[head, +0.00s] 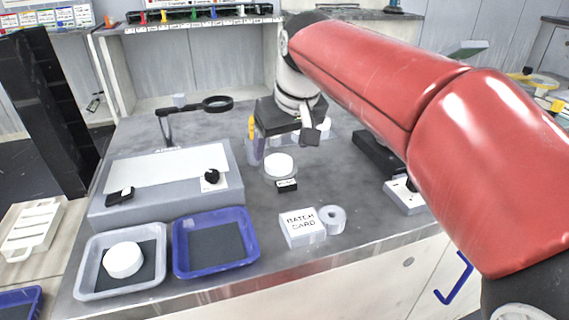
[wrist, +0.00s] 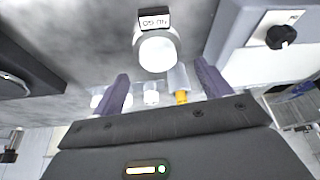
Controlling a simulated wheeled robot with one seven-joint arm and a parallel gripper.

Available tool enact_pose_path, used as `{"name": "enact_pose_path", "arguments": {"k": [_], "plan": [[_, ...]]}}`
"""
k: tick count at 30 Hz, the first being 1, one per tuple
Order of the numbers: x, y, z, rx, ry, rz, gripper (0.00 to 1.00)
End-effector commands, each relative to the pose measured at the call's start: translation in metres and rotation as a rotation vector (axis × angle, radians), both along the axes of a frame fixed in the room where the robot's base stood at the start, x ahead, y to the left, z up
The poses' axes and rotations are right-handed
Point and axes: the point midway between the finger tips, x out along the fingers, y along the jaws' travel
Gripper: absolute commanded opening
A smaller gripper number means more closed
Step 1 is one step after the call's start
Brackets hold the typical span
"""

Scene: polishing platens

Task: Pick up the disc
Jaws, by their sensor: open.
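A round white disc (head: 279,164) sits near the middle of the grey bench, on a small round base with a black label (head: 287,185) in front of it. In the wrist view this disc (wrist: 158,53) lies ahead of the fingertips, between them from left to right. A second, larger white disc (head: 123,259) lies in the pale tray at the front left. My gripper (head: 312,137) is above the bench, up and to the right of the middle disc. In the wrist view my gripper (wrist: 163,82) has its two fingers apart with nothing held.
A grey machine with a black knob (head: 211,176) stands left of the middle disc. A blue tray (head: 215,243) and the pale tray (head: 92,285) sit in front of it. A clear holder with a yellow item (head: 252,127) stands behind the disc. A batch card block (head: 299,226) and a roll (head: 332,219) lie nearer.

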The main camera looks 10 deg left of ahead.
Motion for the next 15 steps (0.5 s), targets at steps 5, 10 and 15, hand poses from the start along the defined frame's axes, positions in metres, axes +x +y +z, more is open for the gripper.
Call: {"name": "enact_pose_path", "arguments": {"k": [5, 10, 15], "plan": [[0.007, 0.003, -0.028, -0.002, 0.003, -0.001, 0.77], [0.013, 0.007, -0.044, -0.002, 0.001, 0.0, 0.77], [0.014, 0.008, -0.046, 0.0, 0.0, -0.001, 0.77]]}}
